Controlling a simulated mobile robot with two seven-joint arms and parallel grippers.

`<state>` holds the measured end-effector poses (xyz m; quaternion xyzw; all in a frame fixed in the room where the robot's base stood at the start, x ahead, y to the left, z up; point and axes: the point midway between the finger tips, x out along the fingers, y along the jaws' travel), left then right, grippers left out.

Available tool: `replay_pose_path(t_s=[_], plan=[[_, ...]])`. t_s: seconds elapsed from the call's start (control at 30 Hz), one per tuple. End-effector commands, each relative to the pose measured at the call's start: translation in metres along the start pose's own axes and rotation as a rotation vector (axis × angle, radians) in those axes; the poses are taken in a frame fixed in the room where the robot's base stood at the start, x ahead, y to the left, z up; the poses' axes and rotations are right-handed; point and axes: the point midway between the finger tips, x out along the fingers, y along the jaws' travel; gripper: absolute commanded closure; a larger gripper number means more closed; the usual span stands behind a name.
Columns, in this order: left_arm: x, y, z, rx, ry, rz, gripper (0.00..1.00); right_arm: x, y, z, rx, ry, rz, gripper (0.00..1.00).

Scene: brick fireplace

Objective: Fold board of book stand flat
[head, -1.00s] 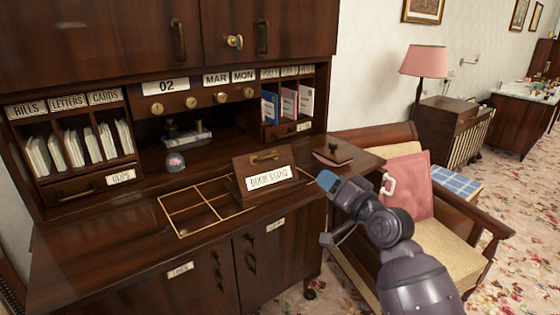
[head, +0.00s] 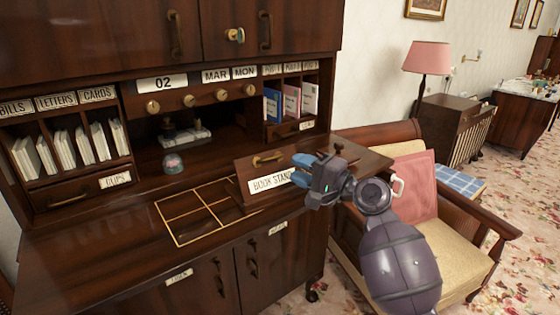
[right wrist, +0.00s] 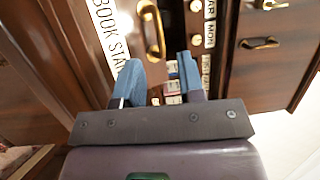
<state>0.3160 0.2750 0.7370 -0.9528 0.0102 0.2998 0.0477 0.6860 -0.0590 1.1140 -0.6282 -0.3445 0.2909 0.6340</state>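The book stand board (head: 240,178) is a dark wooden panel standing raised and tilted on the desk top. It has a brass handle (head: 268,159) along its upper part and a white "BOOK STAND" label (head: 268,181) below. My right gripper (head: 304,170) is in front of the board's right side and hides the right end of the label. In the right wrist view the gripper's blue fingers (right wrist: 160,78) are apart, with the brass handle (right wrist: 152,32) beyond them and no object seen held. The label (right wrist: 108,32) shows at left there. My left gripper is not in view.
A gold-lined grid (head: 192,212) lies on the desk top left of the board. A small glass dome (head: 173,164) stands behind it. Pigeonholes with envelopes and booklets line the desk's back. An armchair with a pink cushion (head: 420,187) is at right.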

Motion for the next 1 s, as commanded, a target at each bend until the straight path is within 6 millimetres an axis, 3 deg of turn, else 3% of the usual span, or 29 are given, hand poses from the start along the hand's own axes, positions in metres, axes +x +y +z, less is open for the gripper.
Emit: replay_pose_path(t_s=[0.1, 0.3, 0.77, 0.8, 1.0], plan=[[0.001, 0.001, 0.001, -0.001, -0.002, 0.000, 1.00, 0.022, 0.000, 0.000, 0.001, -0.001, 0.000, 0.64], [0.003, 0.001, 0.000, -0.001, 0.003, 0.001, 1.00, 0.047, 0.001, 0.000, 0.000, 0.000, 0.001, 0.64], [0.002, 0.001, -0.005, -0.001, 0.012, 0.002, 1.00, 0.059, 0.000, 0.000, -0.002, 0.001, 0.001, 0.64], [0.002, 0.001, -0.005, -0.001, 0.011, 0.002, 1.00, 0.059, 0.001, 0.000, -0.002, 0.001, 0.001, 0.66], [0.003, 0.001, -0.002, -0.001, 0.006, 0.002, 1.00, 0.059, 0.001, 0.000, -0.002, 0.001, 0.001, 0.96]])
